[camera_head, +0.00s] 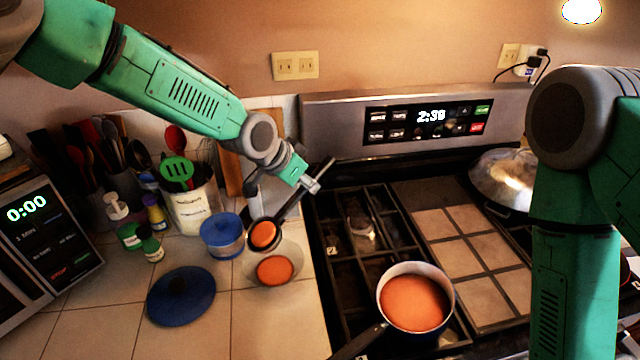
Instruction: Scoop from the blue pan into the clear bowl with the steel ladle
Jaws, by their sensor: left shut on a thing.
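My left gripper (308,178) is shut on the handle of the steel ladle (287,207). The ladle's head, with orange contents in it, is over the back left part of the clear bowl (293,254). The bowl stands on the tiled counter left of the stove and holds some of the same orange food. The blue pan (382,292) sits on the front of the stove and holds orange food, its dark handle pointing to the lower left. My right arm is at the right edge; its gripper is out of view.
A blue lid (181,295) lies on the counter left of the bowl. A blue-lidded container (222,235) stands just behind and left of the bowl. Utensil holders and small bottles crowd the back left. A silver domed lid (505,178) rests at the stove's back right.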

